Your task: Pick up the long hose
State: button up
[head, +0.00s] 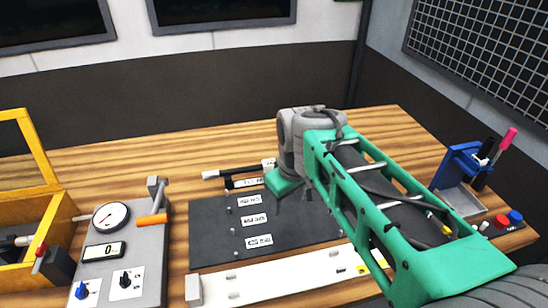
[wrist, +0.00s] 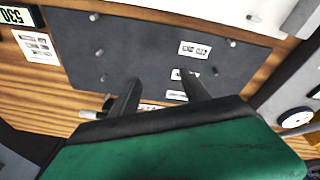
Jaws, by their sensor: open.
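A dark rod-like piece with pale ends (head: 232,171) lies on the wooden bench just behind the dark board. It may be the long hose, but I cannot be sure at this size. My gripper (wrist: 157,82) is open and empty, with its two dark fingers apart above the back part of the board. In the head view the arm's green and grey end hides most of the fingers.
The dark board (head: 210,235) carries small pegs and white labels. A white rail (head: 290,276) lies in front of it. A gauge box (head: 110,216) with an orange-handled lever and a yellow frame (head: 58,215) stand left. A blue holder (head: 455,165) stands right. The back of the bench is clear.

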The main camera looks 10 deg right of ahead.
jog(key=w+r+n+g+p, duration=0.15)
jog(key=w+r+n, duration=0.3)
jog(key=w, duration=0.55)
jog(key=n+g+p, duration=0.1)
jog(key=n+p, duration=0.3)
jog(key=n, duration=0.4)
send_near(269, 162)
jog(key=shift+s+a+f, duration=0.2)
jog(key=shift+s, duration=0.15)
jog(key=shift+w+f+n, duration=0.25)
jog(key=shift+n, duration=0.1)
jog(key=f+p, duration=0.1)
jog(key=f, duration=0.2)
jog(key=f+p, duration=0.1)
jog(key=f, duration=0.3)
jog(key=shift+w+d+f, duration=0.1)
jog(key=shift+d+f, duration=0.1)
jog(key=shift+f, duration=0.15)
grip_shut()
